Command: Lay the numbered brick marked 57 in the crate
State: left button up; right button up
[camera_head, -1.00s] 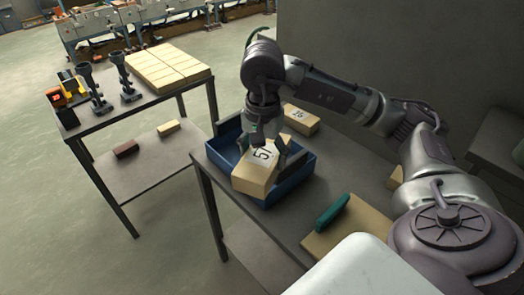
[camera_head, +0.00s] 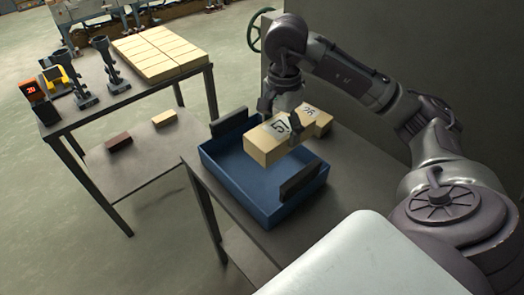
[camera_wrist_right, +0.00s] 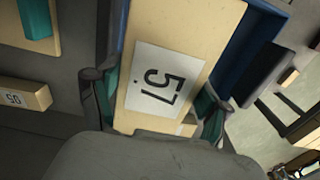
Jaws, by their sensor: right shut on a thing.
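The tan brick marked 57 (camera_head: 270,143) is held in my right gripper (camera_head: 290,125), whose fingers are shut on its two sides. In the right wrist view the brick (camera_wrist_right: 180,45) fills the middle, its white 57 label facing the camera, with a teal-padded finger on each side. In the head view it appears above the far right edge of the blue crate (camera_head: 232,185). The crate's visible floor is bare. I cannot tell the exact height of the brick. My left gripper is not in view.
Another labelled tan brick (camera_head: 319,120) is just behind the held one; its number is unclear. Dark upright plates (camera_head: 300,180) stand at the crate's ends. A second table (camera_head: 120,103) at left bears black stands, a red display and tan slabs. A grey wall rises behind my arm.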

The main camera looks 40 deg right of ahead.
notch_tip(320, 180, down, 4)
jog(key=shift+r+b, duration=0.25)
jog(key=shift+b, duration=0.5)
jog(key=shift+w+f, duration=0.3)
jog(key=p, duration=0.4)
send_over(248, 157)
jog(key=f, duration=0.6)
jog(key=shift+s, duration=0.25)
jog(key=shift+w+f, duration=0.2)
jog(key=shift+f, duration=0.1)
notch_tip(248, 157, down, 4)
jog(key=shift+r+p, duration=0.15)
jog(key=shift+p, duration=1.05)
jog(key=shift+f, duration=0.2)
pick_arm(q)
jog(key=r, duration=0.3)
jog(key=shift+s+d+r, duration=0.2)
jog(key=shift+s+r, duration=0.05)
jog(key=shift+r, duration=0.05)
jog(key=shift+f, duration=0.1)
pick_arm(e)
jog(key=shift+f, duration=0.1)
